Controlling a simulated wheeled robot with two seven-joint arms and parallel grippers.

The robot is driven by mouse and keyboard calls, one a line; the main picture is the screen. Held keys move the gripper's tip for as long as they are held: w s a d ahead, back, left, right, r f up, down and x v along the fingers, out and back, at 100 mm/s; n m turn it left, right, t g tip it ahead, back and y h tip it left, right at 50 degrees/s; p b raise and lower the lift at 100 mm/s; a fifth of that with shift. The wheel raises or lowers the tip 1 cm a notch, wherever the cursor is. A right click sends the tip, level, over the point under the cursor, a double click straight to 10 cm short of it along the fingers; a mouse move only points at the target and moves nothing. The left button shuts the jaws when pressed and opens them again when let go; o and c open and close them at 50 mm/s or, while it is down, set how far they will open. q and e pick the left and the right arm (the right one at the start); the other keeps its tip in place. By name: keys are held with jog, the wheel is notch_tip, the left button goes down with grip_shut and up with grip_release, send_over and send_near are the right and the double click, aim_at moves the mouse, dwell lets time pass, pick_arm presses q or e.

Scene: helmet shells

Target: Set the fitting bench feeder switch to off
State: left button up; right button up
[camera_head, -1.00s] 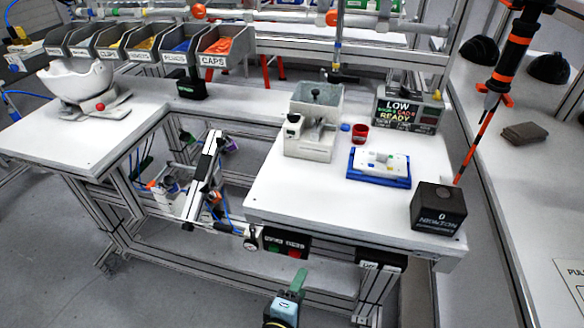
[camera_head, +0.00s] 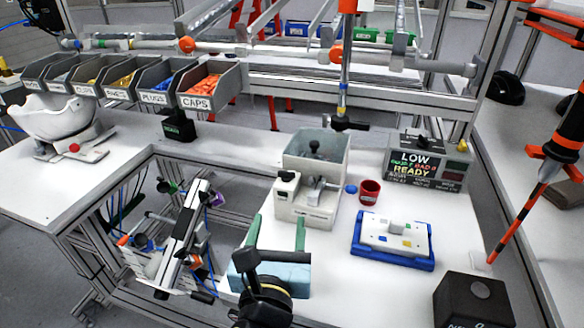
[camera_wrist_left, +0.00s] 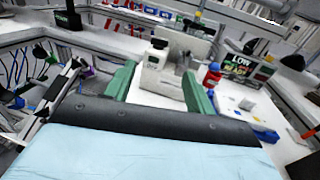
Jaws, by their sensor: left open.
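The feeder (camera_head: 305,208) is a pale box with an open translucent hopper on the fitting bench (camera_head: 340,265). A small pale housing with a dark top (camera_head: 287,183) stands at its front left, and a grey lever-like part (camera_head: 319,188) sits beside it. I cannot tell which part is the switch, or its setting. My left gripper (camera_head: 277,232) is open and empty in front of the feeder, its two green fingers pointing at it. In the left wrist view the feeder (camera_wrist_left: 150,82) shows ahead, between and beyond the open fingers (camera_wrist_left: 160,80). My right gripper is not in view.
A red cup (camera_head: 369,192) and a blue tray (camera_head: 392,262) with a white plate stand right of the feeder. A display reading LOW and READY (camera_head: 420,170) is behind. A black block (camera_head: 472,300) is at front right. Labelled bins (camera_head: 200,95) line the back left.

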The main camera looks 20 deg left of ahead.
pick_arm(q)
send_near(286, 176)
jog(key=w, duration=0.4)
jog(key=w+a+p, duration=0.1)
jog(key=w, duration=0.2)
jog(key=shift+w+a+r, duration=0.1)
jog(key=shift+r, duration=0.05)
jog(key=shift+w+a, duration=0.1)
jog(key=shift+w, duration=0.3)
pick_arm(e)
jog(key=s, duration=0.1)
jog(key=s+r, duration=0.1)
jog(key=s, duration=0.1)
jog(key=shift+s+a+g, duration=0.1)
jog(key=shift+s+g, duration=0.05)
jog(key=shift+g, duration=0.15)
